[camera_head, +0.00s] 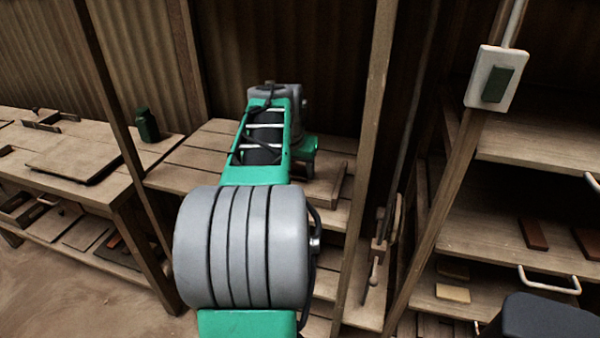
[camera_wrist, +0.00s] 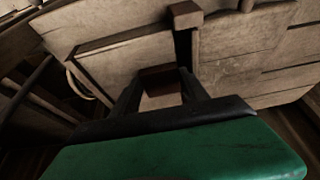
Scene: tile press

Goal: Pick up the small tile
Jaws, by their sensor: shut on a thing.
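In the wrist view my gripper (camera_wrist: 161,76) reaches forward with its two dark fingers some way apart. A small reddish-brown tile (camera_wrist: 158,71) sits between the fingertips, and the fingers are shut on it. Its lower part is hard to make out against a paler patch between the fingers. Wooden boards lie just behind it, and I cannot tell whether the tile touches them. In the head view my green and grey arm hides the fingers and the held tile at the wooden bench (camera_head: 195,158).
A wooden block (camera_wrist: 187,14) on a post stands close beyond the right finger. Right shelves (camera_head: 500,235) hold a brown tile (camera_head: 533,234). Upright posts flank my arm.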

